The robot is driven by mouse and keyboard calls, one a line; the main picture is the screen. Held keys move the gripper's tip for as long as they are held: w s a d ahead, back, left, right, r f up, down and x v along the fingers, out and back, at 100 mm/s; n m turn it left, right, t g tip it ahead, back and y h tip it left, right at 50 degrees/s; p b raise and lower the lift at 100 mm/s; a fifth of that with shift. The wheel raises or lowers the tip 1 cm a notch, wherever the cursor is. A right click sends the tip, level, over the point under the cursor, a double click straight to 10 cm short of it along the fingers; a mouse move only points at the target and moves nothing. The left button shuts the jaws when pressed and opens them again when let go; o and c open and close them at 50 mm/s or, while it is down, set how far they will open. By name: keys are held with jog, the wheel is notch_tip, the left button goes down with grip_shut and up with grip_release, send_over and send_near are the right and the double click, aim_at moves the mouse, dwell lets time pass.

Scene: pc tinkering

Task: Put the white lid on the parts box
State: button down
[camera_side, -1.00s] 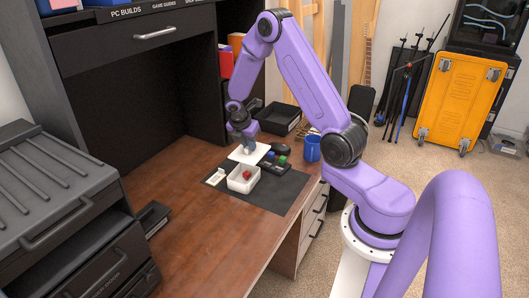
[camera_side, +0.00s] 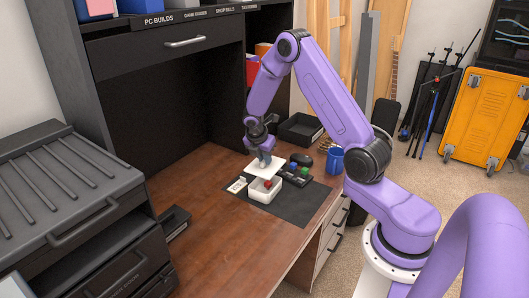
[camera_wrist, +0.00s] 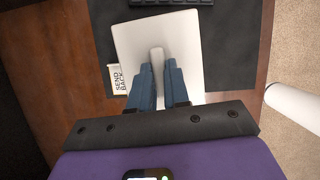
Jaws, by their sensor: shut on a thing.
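The white lid (camera_side: 268,170) is a flat square plate with a raised handle, held roughly level above the dark mat. My gripper (camera_side: 264,161) is shut on the lid's handle; the wrist view shows the handle (camera_wrist: 157,56) between my fingertips (camera_wrist: 158,72). The parts box (camera_side: 264,195) is a small white open box on the mat, with a red piece (camera_side: 267,184) inside. In the side view the lid covers part of the box's far rim and appears above it, not seated. In the wrist view the lid (camera_wrist: 190,40) hides the box.
A white "SEND BACK" card (camera_wrist: 119,78) lies left of the box. A black tray with coloured pieces (camera_side: 296,175) sits right of it, with a black mouse (camera_side: 301,160) and blue mug (camera_side: 334,160) beyond. The mat (camera_side: 296,208) is clear in front.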

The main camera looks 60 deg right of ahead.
aim_at(261, 164)
jog(key=shift+f, duration=2.45)
jog(key=shift+f, duration=1.1)
jog(key=c, duration=1.4)
grip_release()
jog(key=o, duration=0.5)
jog(key=shift+o, duration=0.2)
jog(key=shift+r, duration=0.1)
jog(key=shift+v, duration=3.9)
